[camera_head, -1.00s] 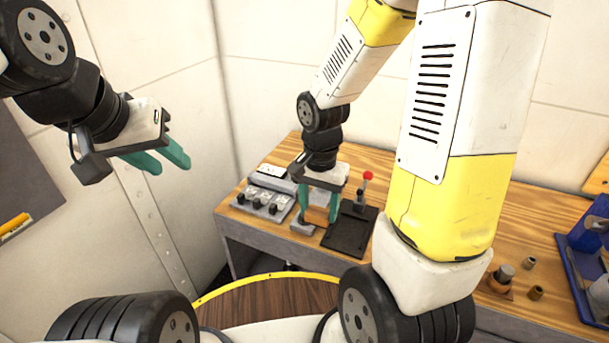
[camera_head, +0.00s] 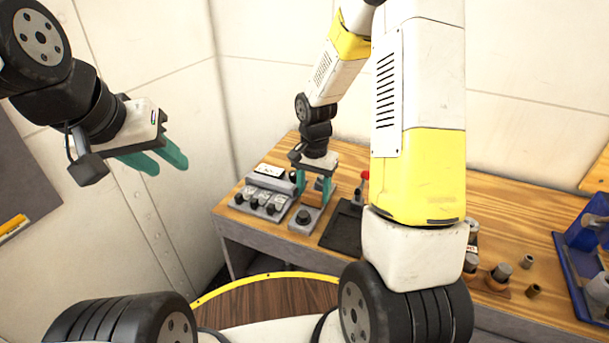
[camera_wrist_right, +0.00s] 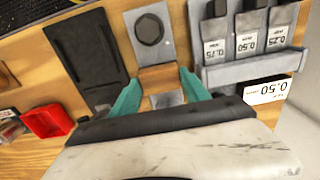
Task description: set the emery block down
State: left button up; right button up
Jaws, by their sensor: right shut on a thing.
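My right gripper (camera_head: 312,186) is low over the wooden bench, its teal fingers pointing down. It is shut on the emery block (camera_wrist_right: 158,78), a brown block whose top shows between the fingers in the right wrist view. In the head view the fingers partly hide the block. A grey plate with a black knob (camera_head: 303,217) lies close at the block; in the right wrist view the knob (camera_wrist_right: 150,29) is just beyond it. I cannot tell whether block and plate touch. My left gripper (camera_head: 166,164) is open and empty, away from the bench at the left.
A grey rack of black-knobbed pieces (camera_head: 262,203) stands left of the right gripper. Small cylinders (camera_head: 527,262) and a blue holder (camera_head: 580,262) stand farther right. My right arm hides some bench.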

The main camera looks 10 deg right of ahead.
aim_at(313, 193)
jog(key=o, duration=1.4)
jog(key=shift+f, duration=0.15)
notch_tip(313, 193, up, 12)
jog(key=shift+s+r+n+t+y, duration=0.35)
jog(key=shift+s+r+n+t, duration=0.8)
jog(key=shift+s+r, duration=1.5)
jog(key=shift+s+r+n+t+y, duration=0.4)
jog(key=shift+s+r+n+t, duration=1.1)
jog(key=shift+s, duration=1.8)
jog(key=shift+s+r+n+t+y, duration=0.4)
jog(key=shift+s+r+n, duration=0.65)
jog(key=shift+s+r, duration=1.8)
jog(key=shift+s+f, duration=0.1)
jog(key=shift+f, duration=0.05)
